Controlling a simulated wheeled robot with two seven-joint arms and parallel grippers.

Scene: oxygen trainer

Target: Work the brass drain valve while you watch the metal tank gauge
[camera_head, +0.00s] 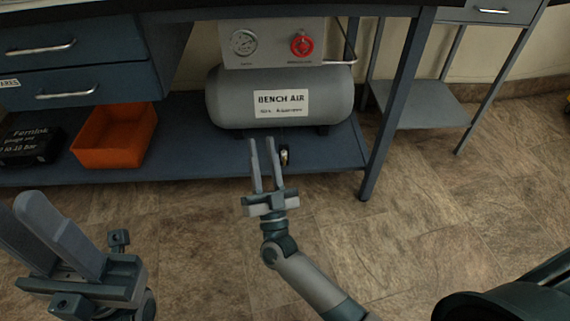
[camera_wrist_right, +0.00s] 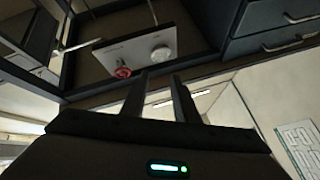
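The grey BENCH AIR tank (camera_head: 325,92) lies on the low blue shelf. The metal gauge (camera_head: 243,42), a round dial, is on the panel above it; its reading is too small to make out. The gauge also shows in the right wrist view (camera_wrist_right: 161,52). A small brass valve (camera_head: 284,156) is under the tank at the shelf's front. My left gripper (camera_head: 18,208) looks open and empty at the lower left.
A red knob (camera_head: 302,45) sits right of the gauge on the panel. An orange bin (camera_head: 114,136) and a dark box (camera_head: 32,138) stand on the shelf at left. A blue bench leg (camera_head: 398,105) rises right of the tank. The tiled floor in front is clear.

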